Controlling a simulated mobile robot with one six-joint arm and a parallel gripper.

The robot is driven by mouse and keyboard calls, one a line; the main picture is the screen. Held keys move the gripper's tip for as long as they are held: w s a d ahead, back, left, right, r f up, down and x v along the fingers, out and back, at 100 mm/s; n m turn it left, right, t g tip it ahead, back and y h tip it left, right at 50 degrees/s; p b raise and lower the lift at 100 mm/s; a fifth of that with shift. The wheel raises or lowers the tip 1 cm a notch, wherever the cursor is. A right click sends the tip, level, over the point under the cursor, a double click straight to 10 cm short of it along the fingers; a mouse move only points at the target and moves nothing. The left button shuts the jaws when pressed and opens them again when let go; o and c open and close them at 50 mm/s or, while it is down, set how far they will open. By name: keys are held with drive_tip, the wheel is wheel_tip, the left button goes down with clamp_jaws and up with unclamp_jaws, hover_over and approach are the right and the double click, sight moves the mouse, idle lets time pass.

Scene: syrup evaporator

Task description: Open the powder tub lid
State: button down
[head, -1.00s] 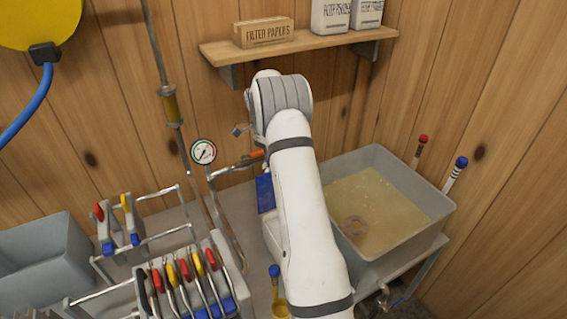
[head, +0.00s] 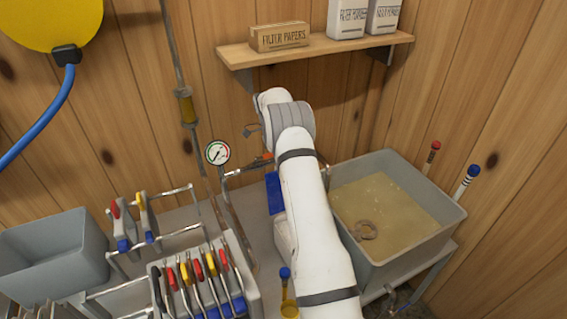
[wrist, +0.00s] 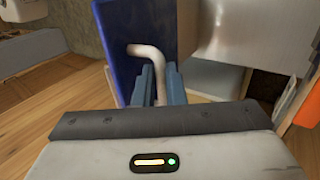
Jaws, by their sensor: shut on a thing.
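The blue lid (head: 275,193) stands steeply tilted beside the left of my arm in the head view, just above a white box (head: 285,238) that looks like the powder tub. My arm hides much of the box. In the wrist view a dark blue panel (wrist: 130,35), which looks like the lid, stands upright with a pale bent handle (wrist: 150,51) in front of it. My gripper (wrist: 160,78) is shut on this handle. The fingers are hidden in the head view. The tub's inside is not visible.
A grey basin (head: 440,215) of amber liquid stands right of my arm. A pressure gauge (head: 218,152) and pipes are to the left, with a rack of coloured-handled tools (head: 205,280) in front. A shelf (head: 320,58) juts from the wall above.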

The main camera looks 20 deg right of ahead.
drive_tip(key=c, duration=1.6)
unclamp_jaws()
drive_tip(key=shift+f, duration=0.4)
drive_tip(key=shift+o, duration=0.6)
drive_tip(key=shift+r, duration=0.15)
wheel_tip(320, 180, up, 10)
drive_tip(key=b, duration=0.2)
drive_tip(key=shift+b, duration=0.4)
